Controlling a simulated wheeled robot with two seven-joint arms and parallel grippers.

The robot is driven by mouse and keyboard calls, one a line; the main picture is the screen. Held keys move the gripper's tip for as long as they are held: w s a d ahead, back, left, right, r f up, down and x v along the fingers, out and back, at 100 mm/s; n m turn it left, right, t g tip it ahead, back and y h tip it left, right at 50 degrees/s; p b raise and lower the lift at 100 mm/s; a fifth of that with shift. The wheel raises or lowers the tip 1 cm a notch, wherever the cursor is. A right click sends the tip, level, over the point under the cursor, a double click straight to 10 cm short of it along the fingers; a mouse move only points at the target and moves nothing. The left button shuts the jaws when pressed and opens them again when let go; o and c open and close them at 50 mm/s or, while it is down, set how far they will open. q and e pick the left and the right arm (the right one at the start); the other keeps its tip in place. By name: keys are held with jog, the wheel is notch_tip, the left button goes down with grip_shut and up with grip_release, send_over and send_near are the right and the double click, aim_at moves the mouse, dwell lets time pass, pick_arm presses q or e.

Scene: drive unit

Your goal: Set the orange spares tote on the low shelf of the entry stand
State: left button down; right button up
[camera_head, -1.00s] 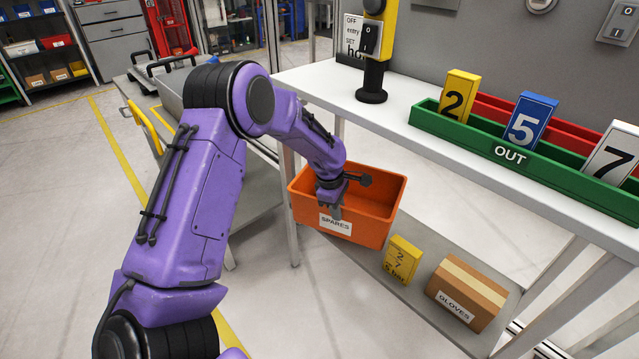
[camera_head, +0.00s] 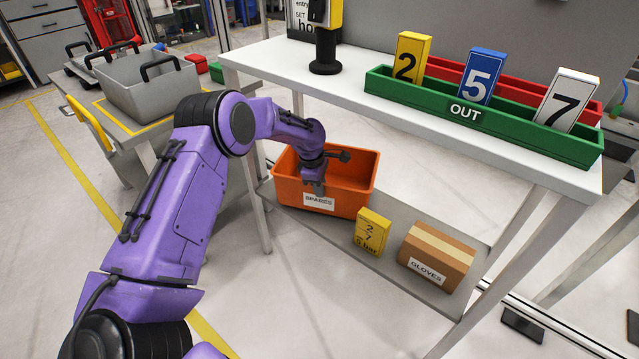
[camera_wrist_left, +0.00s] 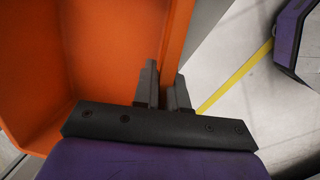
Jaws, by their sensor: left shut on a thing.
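The orange spares tote (camera_head: 345,199) is an open bin with a white SPARES label. It is at the left end of the low shelf (camera_head: 395,268) of the entry stand, upright; I cannot tell whether its base touches the shelf. My left gripper (camera_head: 319,188) is shut on the tote's near wall, just above the label. In the left wrist view the fingers (camera_wrist_left: 164,92) straddle the orange wall (camera_wrist_left: 178,45), and the tote's inside looks empty. My right gripper is not in view.
A yellow block (camera_head: 371,232) and a GLOVES box (camera_head: 437,257) stand on the low shelf, right of the tote. The stand's white top (camera_head: 300,66) overhangs it, bearing a green OUT tray (camera_head: 530,136). A grey tote (camera_head: 150,90) sits on a table at left.

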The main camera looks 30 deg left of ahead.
pick_arm(q)
jog(key=shift+w+f, duration=0.15)
jog(key=shift+f, duration=0.75)
jog(key=shift+w+a+f+b, duration=0.1)
jog(key=shift+w+f+b, duration=0.1)
jog(key=shift+b, duration=0.15)
jog(key=shift+r, duration=0.15)
jog(key=c, duration=1.5)
grip_release()
jog(key=shift+s, duration=0.15)
jog(key=shift+c, duration=0.2)
jog(key=o, duration=0.4)
jog(key=shift+c, duration=0.2)
notch_tip(320, 180, up, 7)
jog(key=s+p, duration=0.1)
jog(key=p, duration=0.1)
jog(key=shift+a+r, duration=0.15)
jog(key=shift+a, duration=0.2)
